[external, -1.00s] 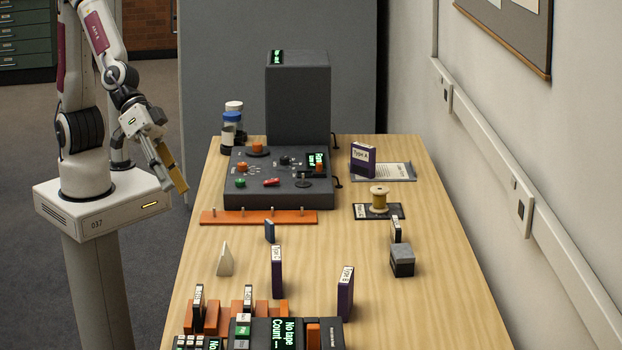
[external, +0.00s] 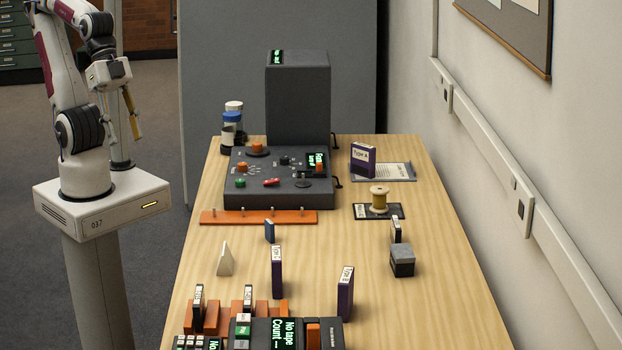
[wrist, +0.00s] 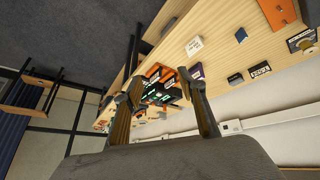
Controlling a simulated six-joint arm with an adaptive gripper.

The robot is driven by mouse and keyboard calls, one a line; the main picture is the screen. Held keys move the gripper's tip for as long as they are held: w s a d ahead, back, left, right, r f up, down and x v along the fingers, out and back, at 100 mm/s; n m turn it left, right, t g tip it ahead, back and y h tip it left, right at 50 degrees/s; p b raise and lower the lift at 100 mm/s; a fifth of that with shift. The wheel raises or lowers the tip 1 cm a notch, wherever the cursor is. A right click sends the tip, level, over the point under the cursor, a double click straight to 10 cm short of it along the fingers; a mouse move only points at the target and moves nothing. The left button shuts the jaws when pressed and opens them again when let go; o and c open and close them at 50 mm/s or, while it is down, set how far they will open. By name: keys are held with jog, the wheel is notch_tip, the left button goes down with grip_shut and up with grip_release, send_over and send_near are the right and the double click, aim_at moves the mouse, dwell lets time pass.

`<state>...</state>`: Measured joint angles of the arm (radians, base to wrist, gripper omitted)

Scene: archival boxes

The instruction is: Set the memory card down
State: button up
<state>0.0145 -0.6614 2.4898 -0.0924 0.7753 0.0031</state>
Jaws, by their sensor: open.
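A small dark blue upright piece, which looks like the memory card (external: 269,231), stands on the table between the orange pegged strip and the tall purple cases. It also shows as a small blue block in the wrist view (wrist: 241,35). My gripper (external: 122,112) is off the table's left side, above my base and well away from the card. In the wrist view its two fingers (wrist: 158,82) are spread with nothing held between them.
A white wedge (external: 225,259) stands left of the card, and the orange strip (external: 258,217) lies behind it. Purple cases (external: 277,272) stand in front. A grey box (external: 402,261) and a spool (external: 379,200) are to the right. A dark console (external: 279,188) fills the back.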

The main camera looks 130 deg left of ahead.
jog(key=shift+g+y, duration=0.3)
jog(key=shift+y, duration=0.1)
jog(key=shift+s+a, duration=0.55)
jog(key=shift+s, duration=0.4)
jog(key=shift+s+a, duration=0.5)
jog(key=shift+s, duration=0.4)
